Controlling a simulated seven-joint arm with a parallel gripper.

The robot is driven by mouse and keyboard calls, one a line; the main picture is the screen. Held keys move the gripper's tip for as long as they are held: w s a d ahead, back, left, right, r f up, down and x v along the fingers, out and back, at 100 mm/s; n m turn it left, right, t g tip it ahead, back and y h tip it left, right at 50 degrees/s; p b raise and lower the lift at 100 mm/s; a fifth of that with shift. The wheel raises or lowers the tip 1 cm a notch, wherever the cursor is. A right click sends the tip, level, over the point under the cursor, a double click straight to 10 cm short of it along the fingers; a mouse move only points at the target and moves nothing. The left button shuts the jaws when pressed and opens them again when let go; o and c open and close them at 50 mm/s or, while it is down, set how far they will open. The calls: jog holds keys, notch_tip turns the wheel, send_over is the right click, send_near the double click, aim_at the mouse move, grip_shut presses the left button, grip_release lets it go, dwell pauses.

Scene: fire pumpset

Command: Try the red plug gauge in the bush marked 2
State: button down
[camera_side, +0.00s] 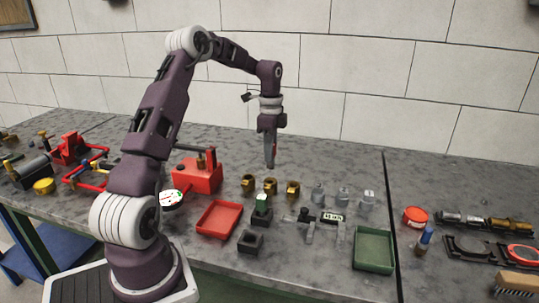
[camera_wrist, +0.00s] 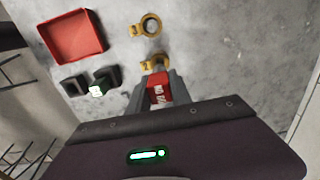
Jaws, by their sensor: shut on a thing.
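My gripper (camera_side: 269,162) is above the bench, behind the brass bushes and clear of the bench top. In the wrist view my gripper (camera_wrist: 157,92) is shut on the red plug gauge (camera_wrist: 158,88), whose red part shows between the fingers. Three brass bushes stand in a row: left (camera_side: 248,184), middle (camera_side: 270,185) and right (camera_side: 292,189). The wrist view shows two brass bushes, one farther (camera_wrist: 150,25) and one partly hidden by the fingers (camera_wrist: 154,62). Their marks are too small to read, so I cannot tell which is 2.
A green-topped gauge (camera_side: 262,203) stands in a dark block; another dark block (camera_side: 250,242) looks empty. Grey bushes (camera_side: 342,195) stand right of the brass ones. A red tray (camera_side: 218,219), a caliper (camera_side: 331,217) and a green tray (camera_side: 374,249) lie in front.

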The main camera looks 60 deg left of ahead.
aim_at(270, 168)
jog(key=shift+f, duration=2.2)
jog(key=shift+f, duration=0.35)
dwell(0.8)
jog(key=shift+r, duration=1.55)
jog(key=shift+f, duration=0.15)
jog(key=shift+f, duration=1.05)
jog(key=shift+f, duration=0.55)
dwell(0.6)
jog(key=shift+r, duration=0.1)
jog(key=shift+r, duration=1.65)
